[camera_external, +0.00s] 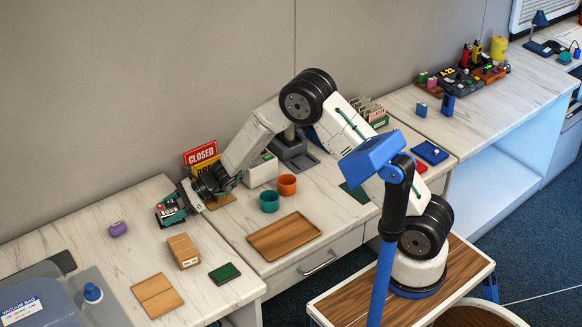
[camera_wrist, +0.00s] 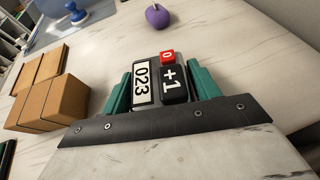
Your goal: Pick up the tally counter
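The tally counter (camera_wrist: 160,82) shows the number 023, a black +1 key and a red 0 button in the wrist view. My gripper (camera_wrist: 160,85) has its two green fingers on either side of it, apparently touching both sides. In the external view the gripper (camera_external: 171,211) is low over the left table, with the counter (camera_external: 170,208) between its fingers. The counter's underside is hidden, so I cannot tell whether it touches the table.
A purple round object (camera_external: 118,229) lies left of the gripper. A CLOSED sign (camera_external: 200,154) stands behind. Two cups (camera_external: 269,202) and a brown tray (camera_external: 284,237) are to the right.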

